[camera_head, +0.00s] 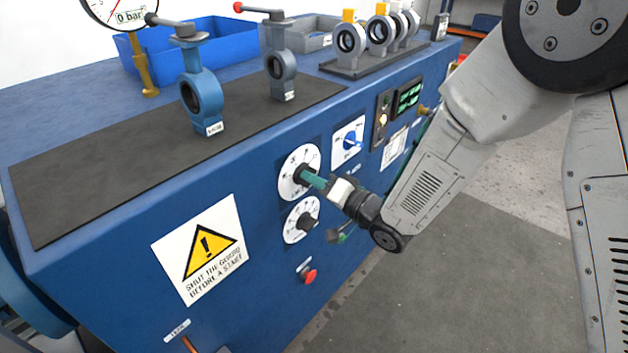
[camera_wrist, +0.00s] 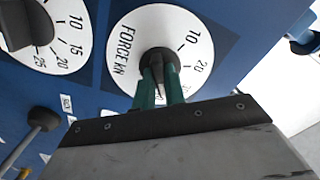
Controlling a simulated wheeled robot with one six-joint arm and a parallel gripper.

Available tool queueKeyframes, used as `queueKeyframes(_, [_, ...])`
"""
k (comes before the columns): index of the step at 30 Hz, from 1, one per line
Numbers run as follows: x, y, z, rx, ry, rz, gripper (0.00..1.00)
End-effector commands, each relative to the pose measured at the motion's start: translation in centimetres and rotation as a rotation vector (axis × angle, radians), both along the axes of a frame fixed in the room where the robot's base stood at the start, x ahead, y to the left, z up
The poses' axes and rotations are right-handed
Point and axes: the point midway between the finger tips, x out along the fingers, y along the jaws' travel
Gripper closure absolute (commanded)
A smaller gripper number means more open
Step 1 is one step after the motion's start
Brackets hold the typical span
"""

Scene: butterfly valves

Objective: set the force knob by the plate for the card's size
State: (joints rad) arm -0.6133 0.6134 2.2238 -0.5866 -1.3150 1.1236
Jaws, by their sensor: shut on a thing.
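The force knob (camera_wrist: 160,62) is dark and sits in the middle of a white dial (camera_wrist: 193,30) marked FORCE kN in the wrist view. My gripper (camera_wrist: 161,88) is shut on it, one green finger on each side. In the head view the same dial (camera_head: 287,181) is the upper of two on the blue front panel, and my gripper (camera_head: 314,180) covers part of its knob. A small white printed plate (camera_head: 395,148) is on the panel to the right; its text is too small to read. I cannot make out a card for certain.
A second dial with a dark knob (camera_head: 308,222) sits just below, near my gripper. A blue switch (camera_head: 350,141), a red button (camera_head: 308,276) and a green display (camera_head: 409,95) share the panel. Butterfly valves (camera_head: 202,95) stand on top. The floor at right is clear.

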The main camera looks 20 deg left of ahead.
Motion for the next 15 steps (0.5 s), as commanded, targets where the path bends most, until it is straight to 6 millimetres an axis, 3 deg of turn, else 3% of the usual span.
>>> queueKeyframes(15, [0.00,-0.04,-0.07,0.084,0.207,-0.001,1.00])
